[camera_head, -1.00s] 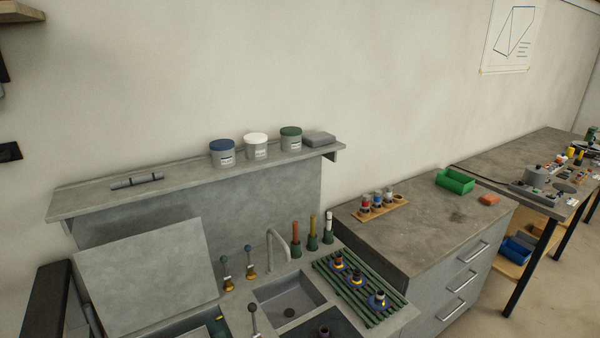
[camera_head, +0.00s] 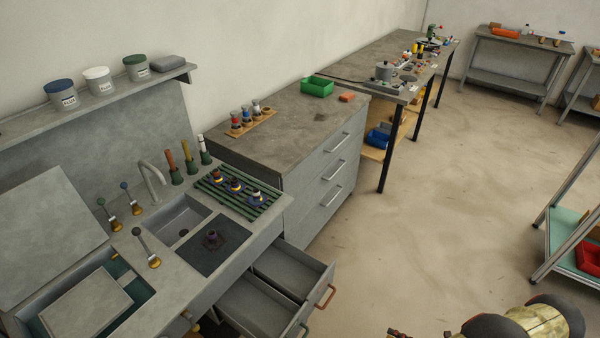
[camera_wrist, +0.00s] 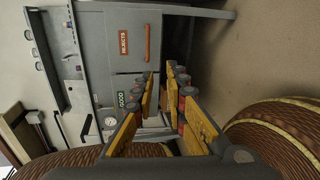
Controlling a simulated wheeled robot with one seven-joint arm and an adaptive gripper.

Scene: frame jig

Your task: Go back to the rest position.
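In the wrist view my gripper (camera_wrist: 161,78) has two orange-yellow fingers with dark pads. A gap shows between the fingertips, and I see nothing held there. The gripper is in front of the grey sink unit's drawer fronts, one labelled REJECTS (camera_wrist: 124,42) and one labelled GOOD (camera_wrist: 121,100). It looks apart from them. In the head view part of my arm shows at the bottom right edge; the gripper is not clearly seen there.
Two drawers (camera_head: 293,270) stand pulled out below the sink unit (camera_head: 179,284). A grey cabinet (camera_head: 335,165) and a workbench (camera_head: 383,50) stand beyond. A trolley (camera_head: 561,222) with a red bin (camera_head: 588,257) is at the right. The floor (camera_head: 440,200) between is clear.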

